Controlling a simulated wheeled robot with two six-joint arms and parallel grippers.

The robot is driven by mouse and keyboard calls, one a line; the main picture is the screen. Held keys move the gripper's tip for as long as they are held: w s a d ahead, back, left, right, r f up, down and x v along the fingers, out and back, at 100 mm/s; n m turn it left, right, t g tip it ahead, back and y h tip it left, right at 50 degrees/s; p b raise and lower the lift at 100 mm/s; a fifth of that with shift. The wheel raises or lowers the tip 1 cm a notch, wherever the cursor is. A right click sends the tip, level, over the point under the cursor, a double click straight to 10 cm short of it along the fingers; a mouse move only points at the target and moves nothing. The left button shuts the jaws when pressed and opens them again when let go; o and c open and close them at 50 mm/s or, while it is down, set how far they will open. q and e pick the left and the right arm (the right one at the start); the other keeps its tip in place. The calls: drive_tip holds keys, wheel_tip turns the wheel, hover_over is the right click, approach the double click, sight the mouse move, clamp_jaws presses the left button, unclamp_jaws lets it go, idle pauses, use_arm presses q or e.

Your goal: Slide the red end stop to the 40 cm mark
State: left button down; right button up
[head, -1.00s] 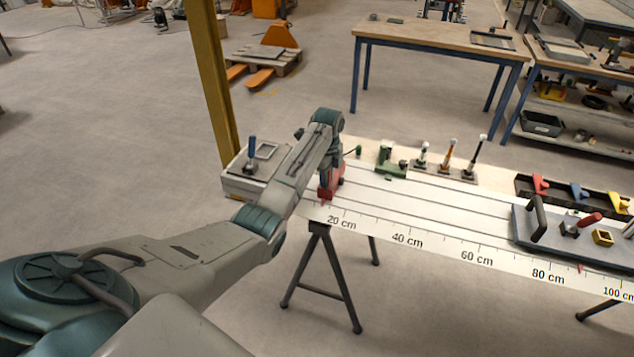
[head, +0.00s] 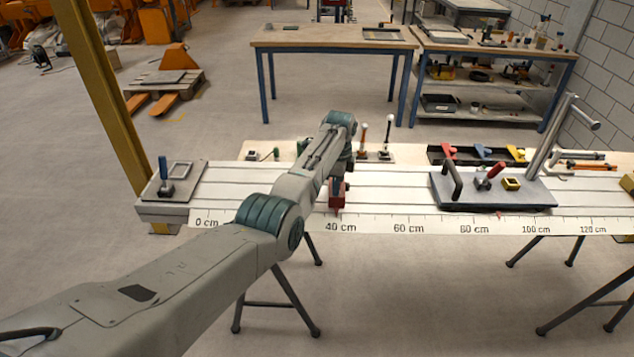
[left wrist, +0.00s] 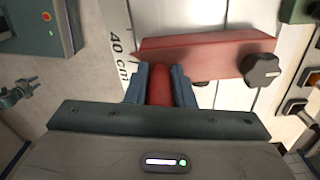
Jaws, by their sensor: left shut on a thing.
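The red end stop (head: 338,197) sits on the long slotted white bed, with its near end at the scale strip (head: 436,227) just above the "40 cm" label. The left wrist view shows its red bar (left wrist: 205,54) lying across the bed, with a dark knob (left wrist: 262,70) at one end. Its tapered other end is beside the "40 cm" print (left wrist: 118,58); I cannot tell whether it is exactly on the mark. My left gripper (left wrist: 160,84) is shut on the stop's red handle, its blue fingers either side. My right gripper is not in view.
A grey plate with a black handle (head: 453,181) and red lever sits on the bed to the right. Small clamps and a dark tray (head: 436,154) line the back. The bed between stop and plate is clear.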

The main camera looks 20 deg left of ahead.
use_arm(q)
drive_tip(key=shift+w+d, duration=0.2)
drive_tip(key=shift+d, duration=0.45)
drive_tip(key=shift+d+r, duration=0.1)
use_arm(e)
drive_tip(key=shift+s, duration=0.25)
use_arm(q)
drive_tip(key=c, duration=1.3)
unclamp_jaws()
drive_tip(key=shift+o, duration=0.2)
wheel_tip(320, 180, up, 11)
drive_tip(key=b, duration=0.2)
drive_tip(key=shift+b, duration=0.35)
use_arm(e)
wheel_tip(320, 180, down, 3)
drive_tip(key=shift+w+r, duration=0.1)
